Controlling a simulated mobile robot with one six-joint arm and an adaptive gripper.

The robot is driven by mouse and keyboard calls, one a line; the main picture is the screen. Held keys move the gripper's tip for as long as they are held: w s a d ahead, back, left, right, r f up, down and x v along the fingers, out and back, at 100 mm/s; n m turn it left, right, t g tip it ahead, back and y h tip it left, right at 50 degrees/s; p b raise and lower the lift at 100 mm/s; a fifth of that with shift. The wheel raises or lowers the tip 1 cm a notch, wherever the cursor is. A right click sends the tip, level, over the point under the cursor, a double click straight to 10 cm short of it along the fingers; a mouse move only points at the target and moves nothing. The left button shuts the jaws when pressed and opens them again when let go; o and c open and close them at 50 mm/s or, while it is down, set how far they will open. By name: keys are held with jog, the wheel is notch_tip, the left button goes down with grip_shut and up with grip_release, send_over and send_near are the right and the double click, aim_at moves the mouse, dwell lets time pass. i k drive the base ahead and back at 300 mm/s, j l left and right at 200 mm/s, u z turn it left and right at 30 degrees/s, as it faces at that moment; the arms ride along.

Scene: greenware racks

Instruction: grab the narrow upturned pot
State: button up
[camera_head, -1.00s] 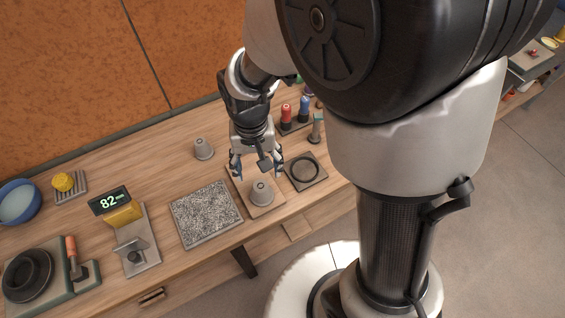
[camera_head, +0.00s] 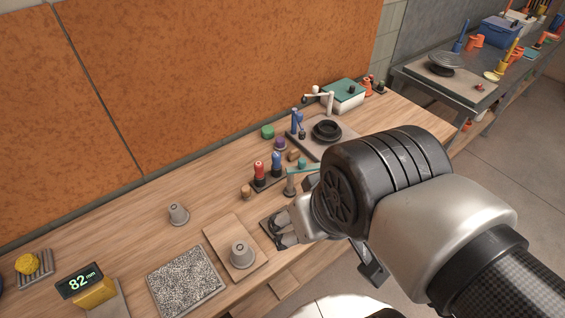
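Two grey upturned pots stand on the wooden workbench. One pot (camera_head: 179,214) is on the bare bench top towards the back. It looks the smaller and narrower of the two, though it is also farther away. The other pot (camera_head: 242,254) looks wider and stands on a square wooden board (camera_head: 222,231) nearer the front edge. My gripper (camera_head: 279,237) is to the right of both pots, over the dark square plate, apart from both. Its fingers are seen from the side and partly overlap, so their opening is unclear. I see no pot in them.
A speckled slab (camera_head: 186,281) lies left of the board. Red and blue-topped tools (camera_head: 268,173) and a turntable (camera_head: 326,131) are behind my arm. The bench around the rear pot is clear.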

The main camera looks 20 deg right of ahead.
aim_at(179, 217)
jog(key=j+u, duration=0.25)
jog(key=j, duration=0.45)
jog(key=j+u, duration=0.2)
jog(key=j, duration=0.5)
jog(key=i, duration=0.05)
